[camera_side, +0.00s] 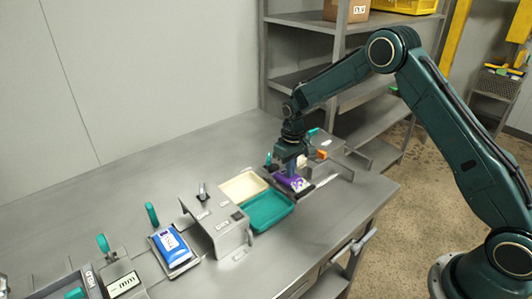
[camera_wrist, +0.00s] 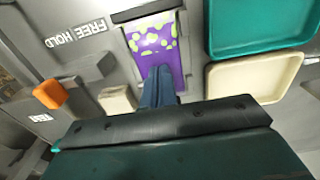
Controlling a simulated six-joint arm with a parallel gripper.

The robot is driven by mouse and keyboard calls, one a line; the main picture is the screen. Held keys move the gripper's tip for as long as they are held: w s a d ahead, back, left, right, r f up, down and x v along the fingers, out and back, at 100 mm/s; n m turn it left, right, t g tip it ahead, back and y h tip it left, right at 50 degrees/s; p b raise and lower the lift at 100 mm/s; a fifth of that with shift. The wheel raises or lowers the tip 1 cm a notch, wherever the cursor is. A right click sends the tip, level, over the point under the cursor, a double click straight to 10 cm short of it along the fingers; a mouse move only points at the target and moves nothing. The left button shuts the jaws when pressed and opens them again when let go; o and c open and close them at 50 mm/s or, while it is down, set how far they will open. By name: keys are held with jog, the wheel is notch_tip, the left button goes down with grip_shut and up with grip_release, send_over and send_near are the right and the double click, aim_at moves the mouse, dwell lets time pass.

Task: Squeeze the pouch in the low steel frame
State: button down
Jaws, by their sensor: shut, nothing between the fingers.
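A purple pouch with yellow-green spots (camera_wrist: 152,42) lies flat in the low steel frame (camera_wrist: 146,11), whose grey bar crosses its far end in the wrist view. In the side view the pouch (camera_side: 296,184) sits right of the trays. My gripper (camera_wrist: 158,78) has its blue fingers together and empty, over the pouch's near end. In the side view my gripper (camera_side: 291,171) points down at the pouch. I cannot tell whether the fingertips touch it.
A teal tray (camera_side: 268,212) and a cream tray (camera_side: 243,186) stand left of the pouch. An orange knob (camera_wrist: 50,94) and grey blocks are on its other side. A blue pouch (camera_side: 172,244) lies farther left, beside a steel housing (camera_side: 222,232). Lettering reads FREE HOLD.

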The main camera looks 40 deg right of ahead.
jog(key=shift+s+f, duration=0.1)
jog(key=shift+f, duration=0.1)
notch_tip(320, 180, up, 8)
dwell(1.4)
jog(key=shift+r, duration=0.1)
jog(key=s+a+r+t, duration=0.3)
jog(key=s+r, duration=1.3)
jog(key=r, duration=0.3)
jog(key=s+a+t, duration=0.1)
jog(key=s+t, duration=0.1)
jog(key=s, duration=1.7)
jog(key=shift+s+r+t, duration=0.25)
jog(key=shift+r+t, duration=0.05)
jog(key=shift+r, duration=0.05)
